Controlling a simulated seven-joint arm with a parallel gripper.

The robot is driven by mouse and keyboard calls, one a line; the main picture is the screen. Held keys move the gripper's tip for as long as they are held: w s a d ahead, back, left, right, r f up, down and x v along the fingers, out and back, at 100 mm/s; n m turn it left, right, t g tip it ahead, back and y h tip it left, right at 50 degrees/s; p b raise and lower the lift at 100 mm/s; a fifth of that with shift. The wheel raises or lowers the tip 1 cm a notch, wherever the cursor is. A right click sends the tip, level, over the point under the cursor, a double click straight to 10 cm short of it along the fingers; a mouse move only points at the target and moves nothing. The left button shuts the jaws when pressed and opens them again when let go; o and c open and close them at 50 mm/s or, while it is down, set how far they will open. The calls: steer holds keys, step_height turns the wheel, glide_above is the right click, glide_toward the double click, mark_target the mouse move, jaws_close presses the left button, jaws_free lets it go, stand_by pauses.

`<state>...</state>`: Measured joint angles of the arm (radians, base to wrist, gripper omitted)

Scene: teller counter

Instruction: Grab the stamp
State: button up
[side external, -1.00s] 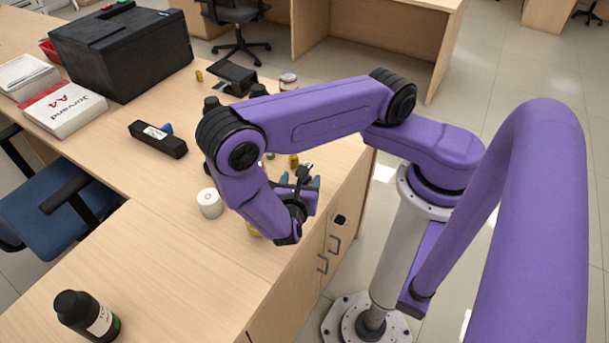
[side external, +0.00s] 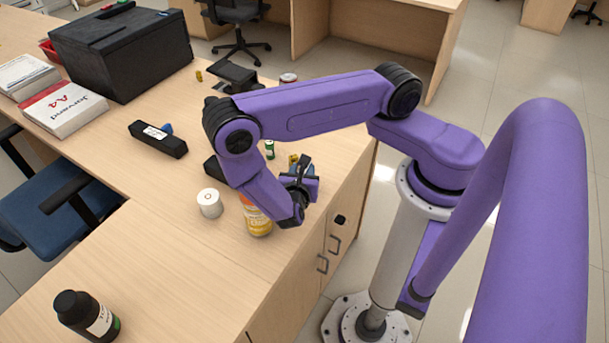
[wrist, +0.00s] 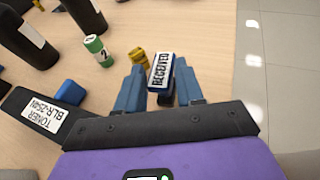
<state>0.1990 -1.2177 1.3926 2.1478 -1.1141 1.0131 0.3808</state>
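The stamp (wrist: 161,73) is a small blue block with a white label reading RECEIVED. In the wrist view it stands between the ends of my gripper's two blue fingers. My gripper (wrist: 159,68) is open, with visible gaps between the fingers and the stamp's sides. In the side view my gripper (side external: 303,172) is low over the counter near its right edge, and the stamp is hard to make out there behind the fingers.
A yellow piece (wrist: 137,57) sits just left of the stamp, with a green battery-like cylinder (wrist: 95,50) farther left. A black box labelled TONER (wrist: 45,122) lies beside my gripper's left side. A yellow bottle (side external: 258,220) and white roll (side external: 210,203) stand left of my wrist.

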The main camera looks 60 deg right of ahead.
jaws_close()
steer(key=shift+r, duration=0.9)
steer(key=s+r, duration=1.1)
steer(key=s, duration=0.3)
steer(key=shift+a, duration=0.4)
